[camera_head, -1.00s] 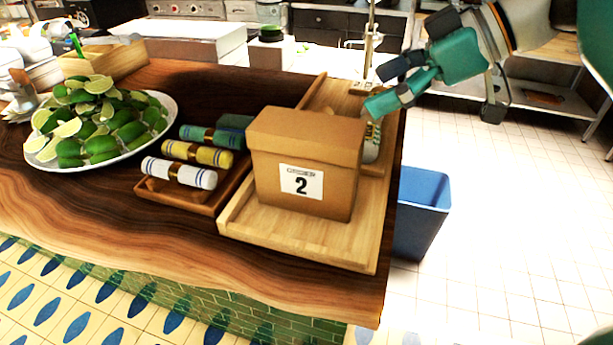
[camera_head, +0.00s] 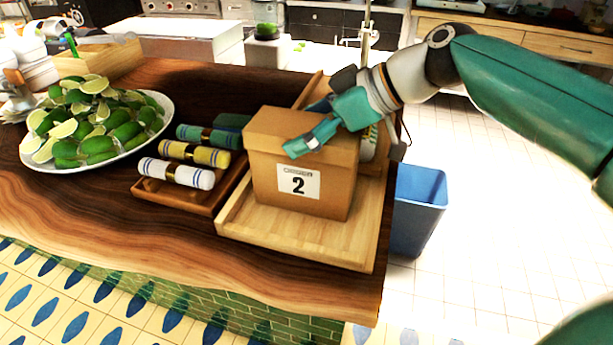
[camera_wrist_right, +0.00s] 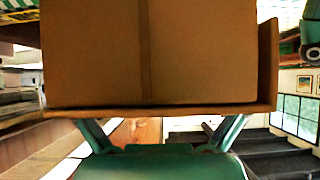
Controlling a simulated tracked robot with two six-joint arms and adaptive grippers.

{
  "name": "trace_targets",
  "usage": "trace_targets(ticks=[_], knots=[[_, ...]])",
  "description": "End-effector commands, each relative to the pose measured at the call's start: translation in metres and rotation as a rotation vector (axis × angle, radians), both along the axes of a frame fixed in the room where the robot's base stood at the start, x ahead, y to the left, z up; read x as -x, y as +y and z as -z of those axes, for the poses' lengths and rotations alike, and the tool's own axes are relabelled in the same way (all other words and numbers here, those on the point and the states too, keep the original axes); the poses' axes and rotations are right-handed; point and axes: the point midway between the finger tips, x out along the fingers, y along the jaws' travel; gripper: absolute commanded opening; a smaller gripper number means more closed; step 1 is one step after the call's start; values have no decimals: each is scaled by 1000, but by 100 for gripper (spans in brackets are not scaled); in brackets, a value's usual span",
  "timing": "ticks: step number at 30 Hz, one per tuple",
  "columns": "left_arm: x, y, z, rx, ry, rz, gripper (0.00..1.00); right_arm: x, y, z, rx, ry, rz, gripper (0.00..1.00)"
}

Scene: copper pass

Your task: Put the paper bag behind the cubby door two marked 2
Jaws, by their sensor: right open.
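My right gripper (camera_head: 306,127) is open at the bag's top, one finger over the near upper edge and the other farther back. In the right wrist view the bag (camera_wrist_right: 150,55) fills the upper middle, with its rim hiding the fingertips. I cannot tell whether the fingers touch it. My left gripper is not in view. No cubby door marked 2 shows.
Rolled towels (camera_head: 190,153) lie in a brown tray left of the bag. A plate of limes (camera_head: 95,125) stands farther left. A bottle, partly hidden, stands behind the bag. A blue bin (camera_head: 418,205) stands beside the counter; the floor to the right is clear.

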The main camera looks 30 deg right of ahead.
Motion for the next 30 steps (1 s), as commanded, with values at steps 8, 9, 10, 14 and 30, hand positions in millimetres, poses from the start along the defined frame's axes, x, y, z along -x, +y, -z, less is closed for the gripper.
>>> trace_targets(ticks=[8,9,10,14,30], knots=[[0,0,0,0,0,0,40,-1,0,0,0,-1,-1,88],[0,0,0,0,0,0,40,0,0,0,0,-1,-1,82],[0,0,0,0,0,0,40,-1,0,0,1,-1,-1,77],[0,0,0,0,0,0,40,-1,0,0,1,-1,-1,55],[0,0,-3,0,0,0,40,-1,1,-15,-1,-3,-3,42]])
